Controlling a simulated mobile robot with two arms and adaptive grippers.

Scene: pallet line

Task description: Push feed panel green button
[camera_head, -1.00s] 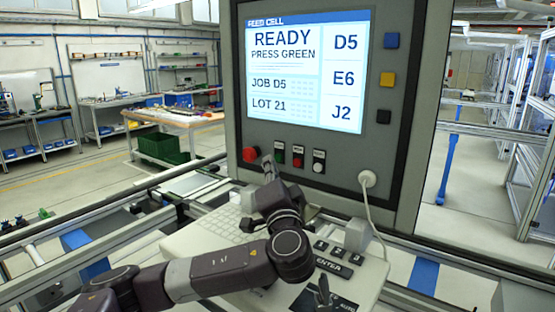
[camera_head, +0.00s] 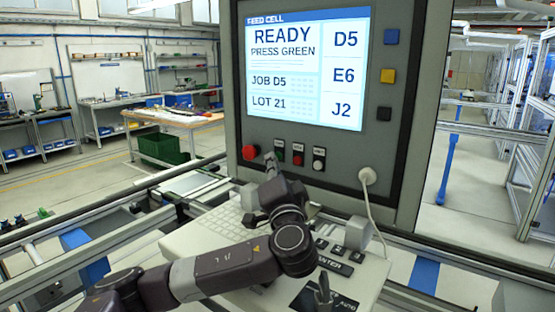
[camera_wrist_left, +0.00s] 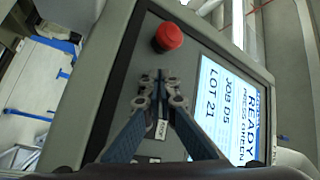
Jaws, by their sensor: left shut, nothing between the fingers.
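The feed panel (camera_head: 228,120) stands upright, its screen (camera_head: 305,65) reading "READY PRESS GREEN". The green button (camera_head: 280,156) is in the row under the screen, just right of the red mushroom button (camera_head: 250,152). My left gripper (camera_head: 269,157) is in front of the panel between these two, its tip close beside the green button; I cannot tell whether it touches. In the left wrist view the shut, empty fingers (camera_wrist_left: 160,76) point at the panel face below the red mushroom button (camera_wrist_left: 169,36) and hide the green button. My right gripper is not in view.
A white cable (camera_head: 373,208) hangs from the panel. A keyboard console (camera_head: 205,240) lies below my left arm. Blue, yellow and black buttons sit right of the screen.

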